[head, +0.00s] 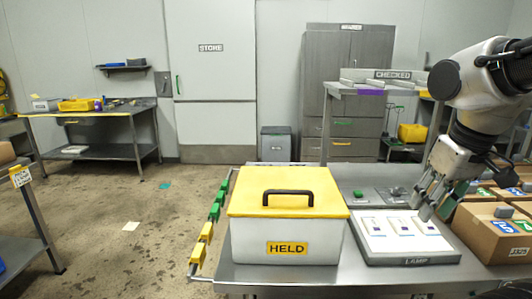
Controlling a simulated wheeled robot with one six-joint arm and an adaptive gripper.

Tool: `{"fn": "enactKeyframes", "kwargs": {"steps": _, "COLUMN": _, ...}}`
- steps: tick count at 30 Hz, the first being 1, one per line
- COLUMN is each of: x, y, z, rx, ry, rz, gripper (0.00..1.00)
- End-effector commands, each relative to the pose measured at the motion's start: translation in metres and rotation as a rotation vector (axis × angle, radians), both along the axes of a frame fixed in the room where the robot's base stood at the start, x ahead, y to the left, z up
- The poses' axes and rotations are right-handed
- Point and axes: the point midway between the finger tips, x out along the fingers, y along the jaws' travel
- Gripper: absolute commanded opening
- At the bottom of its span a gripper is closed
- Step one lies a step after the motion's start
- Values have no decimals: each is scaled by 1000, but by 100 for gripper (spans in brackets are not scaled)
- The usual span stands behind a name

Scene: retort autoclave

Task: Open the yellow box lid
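The box (252,248) is white with a "HELD" label on its front and stands on the metal table. Its yellow lid (316,180) lies flat on top and looks closed. A black arched handle (289,192) stands up from the middle of the lid. My gripper (432,208) is to the right of the box, above the white panel, pointing down. Its fingers look spread, with nothing seen between them. It is apart from the lid and handle.
The white panel labelled "LAMP" (388,245) lies right of the box. Cardboard boxes (484,238) stand at the far right. Green and yellow blocks (207,231) line the table's left rail. A shelf marked "CHECKED" (391,83) rises behind. The space above the lid is clear.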

Motion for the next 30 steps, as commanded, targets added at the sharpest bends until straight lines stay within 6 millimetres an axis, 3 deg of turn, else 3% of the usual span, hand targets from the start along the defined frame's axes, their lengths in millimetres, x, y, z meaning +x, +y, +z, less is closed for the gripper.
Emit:
{"fn": "enactKeyframes", "kwargs": {"steps": 3, "x": -27, "y": -26, "z": 2, "rx": 7, "ry": -64, "rz": -100, "gripper": 34}}
{"fn": "enactKeyframes", "kwargs": {"steps": 7, "x": -34, "y": -39, "z": 14, "rx": 10, "ry": -122, "rz": -165, "gripper": 34}}
{"fn": "enactKeyframes", "kwargs": {"steps": 10, "x": -33, "y": -36, "z": 14, "rx": 11, "ry": -117, "rz": -147, "gripper": 34}}
{"fn": "enactKeyframes", "kwargs": {"steps": 13, "x": -24, "y": -16, "z": 4, "rx": 10, "ry": -68, "rz": -51, "gripper": 34}}
{"fn": "enactKeyframes", "kwargs": {"steps": 17, "x": 6, "y": 35, "z": 2, "rx": -12, "ry": 6, "rz": 159, "gripper": 34}}
{"fn": "enactKeyframes", "kwargs": {"steps": 21, "x": 41, "y": 110, "z": 9, "rx": -78, "ry": 59, "rz": 452, "gripper": 34}}
{"fn": "enactKeyframes", "kwargs": {"steps": 27, "x": 70, "y": 218, "z": 19, "rx": -201, "ry": 75, "rz": 888, "gripper": 34}}
{"fn": "enactKeyframes", "kwargs": {"steps": 30, "x": 83, "y": 259, "z": 28, "rx": -262, "ry": 60, "rz": 1081, "gripper": 34}}
